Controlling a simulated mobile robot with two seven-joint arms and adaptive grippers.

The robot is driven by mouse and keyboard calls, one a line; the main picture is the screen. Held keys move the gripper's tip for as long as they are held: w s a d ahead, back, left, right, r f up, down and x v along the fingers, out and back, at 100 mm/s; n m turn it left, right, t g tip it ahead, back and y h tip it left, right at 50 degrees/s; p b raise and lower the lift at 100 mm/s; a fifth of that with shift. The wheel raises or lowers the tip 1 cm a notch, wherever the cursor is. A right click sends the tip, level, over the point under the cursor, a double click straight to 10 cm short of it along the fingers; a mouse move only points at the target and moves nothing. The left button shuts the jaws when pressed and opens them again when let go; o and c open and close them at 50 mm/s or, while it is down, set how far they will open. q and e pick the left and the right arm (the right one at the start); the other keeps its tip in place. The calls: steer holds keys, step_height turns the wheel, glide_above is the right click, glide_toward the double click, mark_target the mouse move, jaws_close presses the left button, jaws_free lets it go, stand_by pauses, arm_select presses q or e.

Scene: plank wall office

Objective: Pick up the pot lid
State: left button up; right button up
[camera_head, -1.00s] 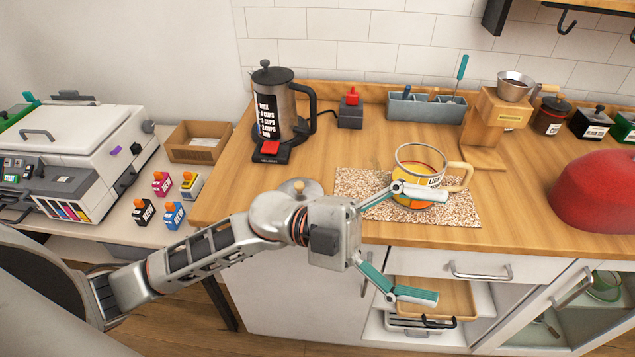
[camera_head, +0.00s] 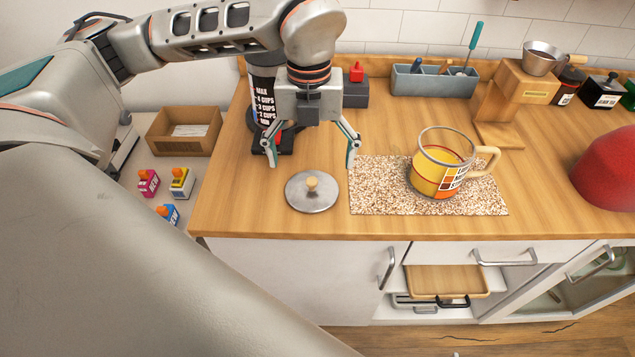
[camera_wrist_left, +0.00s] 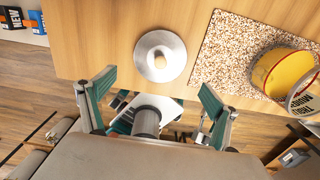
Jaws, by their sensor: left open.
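The pot lid (camera_head: 312,194) is a round grey metal disc with a pale wooden knob. It lies flat on the wooden counter, near the front edge and left of the speckled mat. My left gripper (camera_head: 312,165) is open and empty above the lid, pointing down, with one finger to each side. In the left wrist view the lid (camera_wrist_left: 160,56) shows beyond the open fingers (camera_wrist_left: 155,95), apart from them. My right gripper is not in view.
A patterned mug (camera_head: 437,172) stands on the speckled mat (camera_head: 380,185). A grey tool holder (camera_head: 430,82), a wooden stand (camera_head: 503,100) and a red rounded object (camera_head: 608,168) are further right.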

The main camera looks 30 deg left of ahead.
mark_target(311, 181)
arm_select(q)
step_height(311, 181, down, 2)
steer(key=shift+f, duration=0.15)
steer(key=shift+w+a+f, duration=0.1)
steer(key=shift+w+f, duration=0.1)
steer(key=shift+f, duration=1.15)
steer(key=shift+w+a+f, duration=0.1)
steer(key=shift+w+f, duration=0.05)
steer(key=shift+f, duration=1.15)
steer(key=c, duration=1.6)
steer(key=shift+s, duration=0.15)
jaws_close()
